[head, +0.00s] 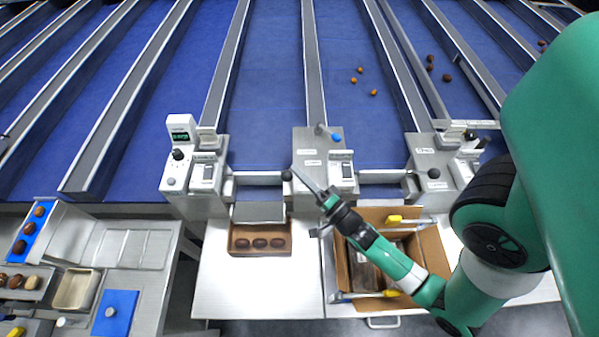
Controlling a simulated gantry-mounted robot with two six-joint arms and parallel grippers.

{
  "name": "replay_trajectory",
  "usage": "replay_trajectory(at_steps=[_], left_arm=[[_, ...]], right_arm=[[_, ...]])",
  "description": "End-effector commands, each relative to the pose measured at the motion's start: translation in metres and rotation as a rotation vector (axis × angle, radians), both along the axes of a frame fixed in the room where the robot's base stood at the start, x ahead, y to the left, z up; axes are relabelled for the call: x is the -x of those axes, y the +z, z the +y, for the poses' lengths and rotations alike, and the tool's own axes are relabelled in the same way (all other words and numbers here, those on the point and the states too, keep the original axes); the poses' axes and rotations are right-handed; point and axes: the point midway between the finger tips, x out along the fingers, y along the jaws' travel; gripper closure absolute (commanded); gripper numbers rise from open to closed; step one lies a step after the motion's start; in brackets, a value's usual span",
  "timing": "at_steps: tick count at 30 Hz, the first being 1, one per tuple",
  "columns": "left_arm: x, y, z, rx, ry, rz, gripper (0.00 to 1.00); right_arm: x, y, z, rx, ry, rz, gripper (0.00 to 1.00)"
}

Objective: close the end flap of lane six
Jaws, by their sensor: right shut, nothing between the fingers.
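My right gripper (307,182) is shut and empty. Its arm comes in from the right, and its fingertips are beside a dark round knob (287,174) on the front of the middle control block (306,143). I cannot tell whether they touch the knob. Left of that block, a grey flap (258,212) shows at the end of a blue lane (268,100), below a pale crossbar (258,179). Another crossbar (380,177) spans the end of the lane to the right. The lane labels are too small to read, so I cannot tell which lane is six. My left gripper is out of view.
A brown tray (237,231) with dates stands below the grey flap. An open cardboard carton (432,246) lies under my right arm. Several small orange fruits lie on the right lane (355,120). The white table (255,290) is clear in front of the tray.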

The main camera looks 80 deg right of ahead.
Motion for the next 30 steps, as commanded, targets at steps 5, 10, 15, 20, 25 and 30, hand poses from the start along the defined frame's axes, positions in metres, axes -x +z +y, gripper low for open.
replay_trajectory(at_steps=[5, 10, 15, 20, 25, 30], left_arm=[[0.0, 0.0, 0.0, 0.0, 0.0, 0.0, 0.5], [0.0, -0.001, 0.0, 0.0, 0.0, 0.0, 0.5], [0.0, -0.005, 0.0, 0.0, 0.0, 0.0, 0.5], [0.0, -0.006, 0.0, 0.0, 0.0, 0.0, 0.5], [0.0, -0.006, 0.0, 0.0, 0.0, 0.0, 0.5], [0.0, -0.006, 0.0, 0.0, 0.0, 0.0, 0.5]], right_arm=[[0.0, 0.0, 0.0, 0.0, 0.0, 0.0, 1.0], [0.008, -0.004, 0.005, -0.002, -0.001, 0.003, 1.0], [0.034, -0.011, 0.023, -0.004, -0.002, 0.005, 1.0], [0.055, -0.015, 0.037, -0.001, -0.005, 0.003, 1.0], [0.061, -0.016, 0.042, -0.001, -0.001, 0.001, 1.0], [0.06, -0.015, 0.042, -0.001, 0.0, -0.001, 1.0]])
